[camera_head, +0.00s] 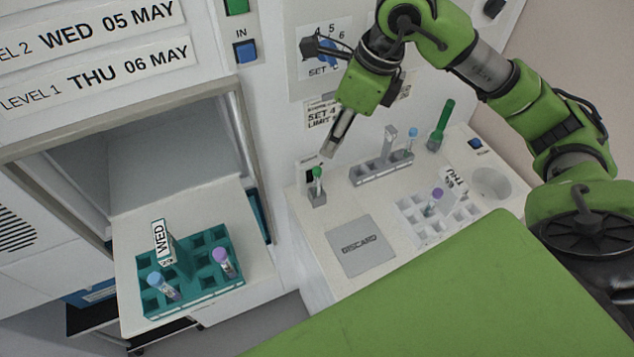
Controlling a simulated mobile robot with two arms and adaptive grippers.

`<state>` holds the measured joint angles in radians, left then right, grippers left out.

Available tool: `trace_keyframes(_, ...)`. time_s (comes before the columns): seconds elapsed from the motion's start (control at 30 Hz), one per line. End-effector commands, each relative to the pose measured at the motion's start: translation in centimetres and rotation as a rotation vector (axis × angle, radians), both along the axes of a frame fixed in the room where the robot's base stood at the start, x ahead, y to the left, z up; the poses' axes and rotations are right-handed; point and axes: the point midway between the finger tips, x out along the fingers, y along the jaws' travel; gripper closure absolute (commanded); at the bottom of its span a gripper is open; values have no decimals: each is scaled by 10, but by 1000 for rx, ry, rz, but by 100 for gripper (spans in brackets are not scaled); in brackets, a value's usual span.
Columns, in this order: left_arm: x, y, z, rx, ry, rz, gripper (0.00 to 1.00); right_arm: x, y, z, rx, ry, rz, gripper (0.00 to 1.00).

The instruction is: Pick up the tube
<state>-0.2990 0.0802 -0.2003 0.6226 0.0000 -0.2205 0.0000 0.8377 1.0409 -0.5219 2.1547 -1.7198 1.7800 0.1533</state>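My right gripper (329,151) points down above the worktop. Its fingers look narrow and close together, seen edge-on, so I cannot tell how far apart they are. Just below the fingertips, a green-capped tube (317,174) stands in a small grey holder (318,197). I see no contact between gripper and tube. A blue-capped tube (411,140) is at the right end of a grey rack (368,173). A purple-capped tube (434,202) stands in a white rack (411,209). The teal rack (196,303) holds a blue-capped tube (162,285) and a purple-capped tube (223,261). My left gripper is out of view.
The teal rack, with a WED sign (163,242), sits on a pulled-out tray (133,228) before an open compartment (165,150). A DISCARD plate (362,247) lies on the worktop (316,228). A green upright object (441,122) stands behind, and a round recess (491,184) is at right.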

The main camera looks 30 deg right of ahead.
Motion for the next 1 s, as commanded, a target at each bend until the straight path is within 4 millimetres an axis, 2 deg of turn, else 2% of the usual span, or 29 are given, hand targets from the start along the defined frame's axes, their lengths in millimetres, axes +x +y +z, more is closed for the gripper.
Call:
trace_keyframes(0.2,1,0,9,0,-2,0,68,7,7,-32,1,4,0,67)
trace_keyframes(0.37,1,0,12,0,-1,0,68,9,9,-41,0,1,0,67)
trace_keyframes(0.47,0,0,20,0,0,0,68,8,13,-50,1,5,1,67)
trace_keyframes(0.6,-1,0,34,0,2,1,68,9,21,-70,2,5,1,67)
trace_keyframes(0.7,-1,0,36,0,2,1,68,13,22,-82,2,3,0,67)
trace_keyframes(1.0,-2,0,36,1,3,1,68,15,23,-90,0,-1,1,67)
